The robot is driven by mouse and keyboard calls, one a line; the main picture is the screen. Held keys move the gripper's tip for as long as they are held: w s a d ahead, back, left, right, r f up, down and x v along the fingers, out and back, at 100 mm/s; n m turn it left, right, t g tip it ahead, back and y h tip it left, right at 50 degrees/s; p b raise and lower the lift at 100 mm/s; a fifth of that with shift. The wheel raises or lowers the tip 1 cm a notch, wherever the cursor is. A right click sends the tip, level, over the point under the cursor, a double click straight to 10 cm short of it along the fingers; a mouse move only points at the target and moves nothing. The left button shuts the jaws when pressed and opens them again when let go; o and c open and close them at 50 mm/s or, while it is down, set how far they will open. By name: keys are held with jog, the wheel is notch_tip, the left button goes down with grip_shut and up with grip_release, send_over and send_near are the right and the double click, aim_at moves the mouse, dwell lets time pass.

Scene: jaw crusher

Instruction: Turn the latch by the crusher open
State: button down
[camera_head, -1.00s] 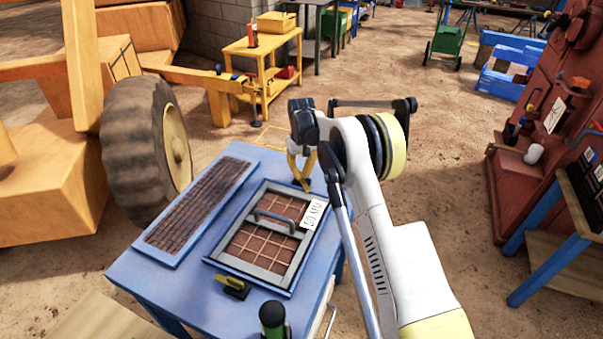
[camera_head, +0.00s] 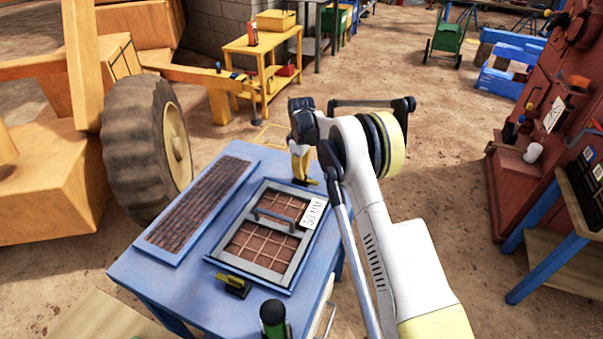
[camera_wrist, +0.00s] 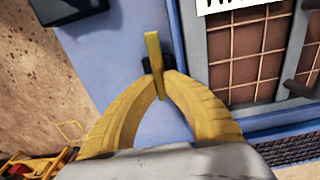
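A latch with a yellow lever on a small black base (camera_head: 310,182) sits at the far end of the blue table, by the corner of the framed screen. In the wrist view the yellow lever (camera_wrist: 153,48) stands between my fingertips. My gripper (camera_head: 301,166) has yellow ribbed fingers; in the wrist view (camera_wrist: 161,84) their tips close in on the lever from both sides. My fingers partly hide the black base. A second latch (camera_head: 233,285), with a yellow lever on a black base, is at the near edge of the screen, apart from my gripper.
The blue table (camera_head: 135,277) bears the framed screen with a handle (camera_head: 270,232) and a white label, and a long mesh panel (camera_head: 197,210). A dark green-banded cylinder (camera_head: 273,318) is near the front. A large tyre (camera_head: 135,145) stands at left.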

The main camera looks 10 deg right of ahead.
jog(key=shift+n, duration=0.3)
jog(key=c, duration=1.5)
grip_release()
jog(key=shift+c, duration=0.2)
notch_tip(320, 180, up, 12)
